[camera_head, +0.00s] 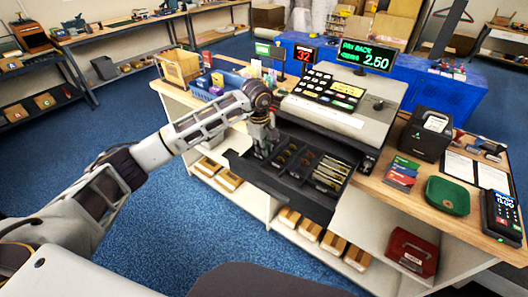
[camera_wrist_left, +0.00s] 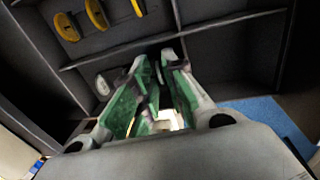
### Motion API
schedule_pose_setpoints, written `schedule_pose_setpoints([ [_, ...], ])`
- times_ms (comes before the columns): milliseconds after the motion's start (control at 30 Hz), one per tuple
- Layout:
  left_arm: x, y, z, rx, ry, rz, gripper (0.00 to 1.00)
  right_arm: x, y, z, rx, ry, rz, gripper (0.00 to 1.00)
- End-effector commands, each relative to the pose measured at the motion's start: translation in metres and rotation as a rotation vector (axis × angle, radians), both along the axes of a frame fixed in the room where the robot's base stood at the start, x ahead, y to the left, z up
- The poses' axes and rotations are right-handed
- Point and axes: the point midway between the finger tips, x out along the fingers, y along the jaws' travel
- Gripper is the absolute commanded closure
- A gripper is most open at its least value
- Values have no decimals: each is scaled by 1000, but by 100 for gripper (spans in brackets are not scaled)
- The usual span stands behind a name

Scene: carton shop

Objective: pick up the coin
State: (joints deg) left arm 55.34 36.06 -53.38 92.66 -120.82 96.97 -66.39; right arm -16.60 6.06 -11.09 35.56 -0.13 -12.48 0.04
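My left gripper (camera_head: 262,150) points down over the left part of the open cash drawer (camera_head: 240,168). In the left wrist view its two green-lined fingers (camera_wrist_left: 156,60) are near each other with a narrow gap between the tips, and I see nothing held there. A silver coin (camera_wrist_left: 102,83) is in a compartment just left of the fingertips, apart from or barely beside the left finger. Gold coins (camera_wrist_left: 65,26) stand out in the compartments beyond. The task does not say which coin. Part of the drawer floor is hidden behind the fingers. My right gripper is not in view.
The cash register (camera_head: 325,100) rises behind the drawer. Drawer dividers (camera_wrist_left: 120,50) lie close to the fingertips. Banknotes (camera_head: 330,172) fill the drawer's right part. A blue basket (camera_head: 212,85) stands left; a green tray (camera_head: 447,195) and card terminal (camera_head: 502,215) stand right.

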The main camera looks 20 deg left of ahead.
Motion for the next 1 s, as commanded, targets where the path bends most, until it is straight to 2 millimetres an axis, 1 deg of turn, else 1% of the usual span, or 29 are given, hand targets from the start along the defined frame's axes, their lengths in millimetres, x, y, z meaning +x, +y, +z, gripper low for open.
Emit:
schedule_pose_setpoints([
  [33, 0, 0, 0, 0, 0, 0, 94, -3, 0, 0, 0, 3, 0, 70],
  [100, 0, 0, 0, 0, 0, 0, 100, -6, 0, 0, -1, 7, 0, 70],
  [333, 0, 0, 0, 0, 0, 0, 100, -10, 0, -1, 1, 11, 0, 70],
  [633, 0, 0, 4, 1, -1, 0, 100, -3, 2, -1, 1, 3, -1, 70],
  [833, 1, 0, 19, -1, -2, 0, 100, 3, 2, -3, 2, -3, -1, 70],
  [1000, 1, 0, 40, -1, -3, -1, 100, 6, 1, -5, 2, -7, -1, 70],
])
